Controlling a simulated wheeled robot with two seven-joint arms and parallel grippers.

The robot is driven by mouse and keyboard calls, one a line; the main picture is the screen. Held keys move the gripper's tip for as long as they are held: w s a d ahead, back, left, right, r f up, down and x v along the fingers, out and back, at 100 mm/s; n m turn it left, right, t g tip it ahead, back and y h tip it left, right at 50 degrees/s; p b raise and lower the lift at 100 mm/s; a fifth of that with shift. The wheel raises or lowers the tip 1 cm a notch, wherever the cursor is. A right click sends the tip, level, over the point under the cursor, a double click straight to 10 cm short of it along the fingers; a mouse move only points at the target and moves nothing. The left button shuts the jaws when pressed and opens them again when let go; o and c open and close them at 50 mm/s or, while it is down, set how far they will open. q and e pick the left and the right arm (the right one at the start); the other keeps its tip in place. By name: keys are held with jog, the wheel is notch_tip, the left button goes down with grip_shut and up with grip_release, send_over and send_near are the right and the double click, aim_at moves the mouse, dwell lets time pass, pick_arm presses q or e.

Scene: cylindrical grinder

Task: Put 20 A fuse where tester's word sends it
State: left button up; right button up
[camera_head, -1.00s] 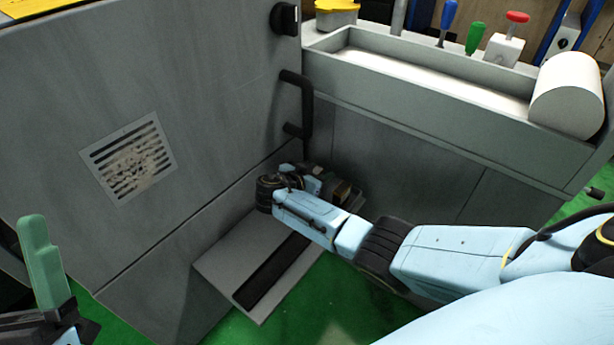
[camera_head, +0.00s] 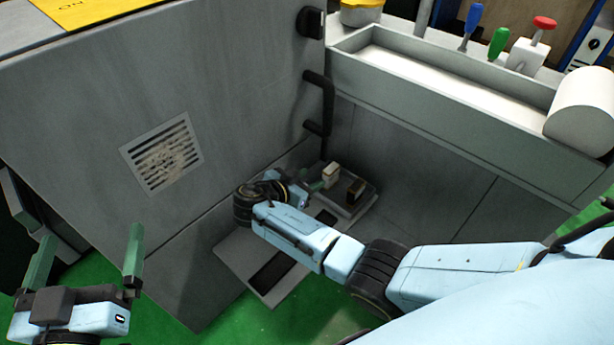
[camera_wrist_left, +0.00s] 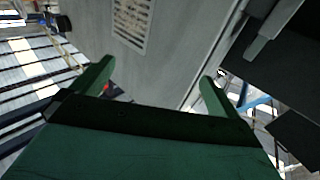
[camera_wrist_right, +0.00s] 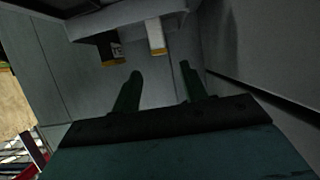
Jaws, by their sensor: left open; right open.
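A pale block (camera_head: 330,174) and a dark block (camera_head: 355,191) stand on a small grey tray (camera_head: 347,211) by the machine's lower corner. They may be fuses; I cannot read a rating on either. My right gripper (camera_head: 318,186) is open beside the pale block. In the right wrist view, the pale block (camera_wrist_right: 155,37) with an orange end is ahead of the open fingers, apart from them. The dark block (camera_wrist_right: 110,48) is left of it, with a light label. My left gripper (camera_head: 90,238) is open and empty at the lower left. I cannot pick out a tester.
A grey cabinet wall with a vent (camera_head: 162,154) and a black handle (camera_head: 318,102) stands left of the blocks. A trough (camera_head: 440,78) with several tools behind it runs above. A grey plate with a dark slot (camera_head: 270,270) lies below my right forearm. Green floor shows below.

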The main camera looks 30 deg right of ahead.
jog(key=a+f+n+y, duration=0.1)
jog(key=s+a+f+n+t+y, duration=0.1)
jog(key=y, duration=0.1)
jog(key=s+a+f+n+y, duration=0.1)
jog(key=shift+a+f+n, duration=0.25)
jog(key=shift+f+n, duration=0.1)
jog(key=shift+n, duration=0.05)
jog(key=a+n+y, duration=0.1)
jog(key=s+t+y, duration=0.1)
jog(key=shift+a+f+n+y, duration=0.15)
jog(key=shift+a+n+y, duration=0.15)
jog(key=shift+a+n, duration=0.1)
jog(key=s+a+r+n+t+y, duration=0.1)
jog(key=y, duration=0.1)
jog(key=s+a+r+n+t+y, duration=0.1)
jog(key=a+r+n+y, duration=0.1)
jog(key=shift+s+a+n+t, duration=0.2)
jog(key=shift+n+t, duration=0.1)
jog(key=shift+t, duration=0.1)
jog(key=s+r+n+t+y, duration=0.3)
jog(key=s+r+t, duration=0.1)
jog(key=r, duration=0.8)
jog(key=s+r+n+t+y, duration=0.3)
jog(key=s+r, duration=0.4)
jog(key=r, duration=0.4)
jog(key=shift+a+r+n+t+y, duration=0.3)
jog(key=shift+r+n+t, duration=0.1)
jog(key=shift+n+t, duration=0.15)
